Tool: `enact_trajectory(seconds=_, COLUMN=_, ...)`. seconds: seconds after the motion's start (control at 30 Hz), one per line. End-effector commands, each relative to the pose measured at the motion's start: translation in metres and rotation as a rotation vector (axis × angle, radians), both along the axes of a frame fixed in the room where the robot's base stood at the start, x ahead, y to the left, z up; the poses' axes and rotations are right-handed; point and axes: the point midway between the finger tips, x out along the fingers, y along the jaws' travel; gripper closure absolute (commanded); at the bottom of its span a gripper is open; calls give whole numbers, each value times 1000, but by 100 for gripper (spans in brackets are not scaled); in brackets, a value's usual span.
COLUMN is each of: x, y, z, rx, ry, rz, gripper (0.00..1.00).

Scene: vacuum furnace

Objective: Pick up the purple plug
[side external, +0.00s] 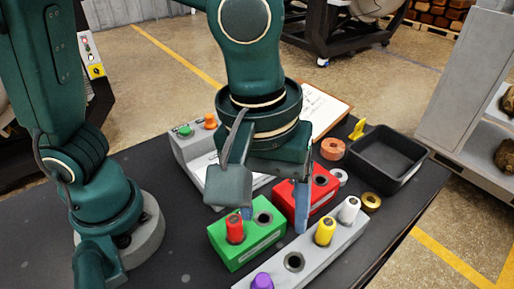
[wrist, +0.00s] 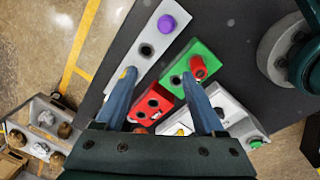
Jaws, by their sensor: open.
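The purple plug (side external: 262,282) stands in the near end of the long grey block (side external: 321,251), cut by the bottom edge of the side view. In the wrist view the purple plug (wrist: 168,23) is at the top, beyond my fingertips. An empty hole (side external: 294,262) is beside it in the same block, then a yellow plug (side external: 325,231) and a white plug (side external: 349,210). My gripper (side external: 272,216) points down over the blocks, apart from the purple plug. It is open and empty; its fingers also show in the wrist view (wrist: 159,74).
A green block (side external: 223,258) holds a red plug (side external: 235,229) and has one empty hole. A red block (side external: 293,202) lies behind it. A black tray (side external: 387,160), an orange ring (side external: 333,149) and a brass ring (side external: 371,202) are to the right. A button box (side external: 190,145) is behind.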

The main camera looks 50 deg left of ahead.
Motion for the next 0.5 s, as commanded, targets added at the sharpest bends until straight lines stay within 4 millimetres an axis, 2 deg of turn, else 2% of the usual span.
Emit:
enact_trajectory(seconds=0.03, x=-9, y=-12, z=-10, rx=23, ry=27, rz=-47, gripper=29)
enact_trajectory(seconds=0.17, x=-28, y=-29, z=-28, rx=65, ry=66, rz=-143, gripper=29)
enact_trajectory(seconds=0.3, x=-38, y=-32, z=-37, rx=84, ry=81, rz=-181, gripper=29)
enact_trajectory(seconds=0.5, x=-38, y=-31, z=-60, rx=85, ry=83, rz=-182, gripper=29)
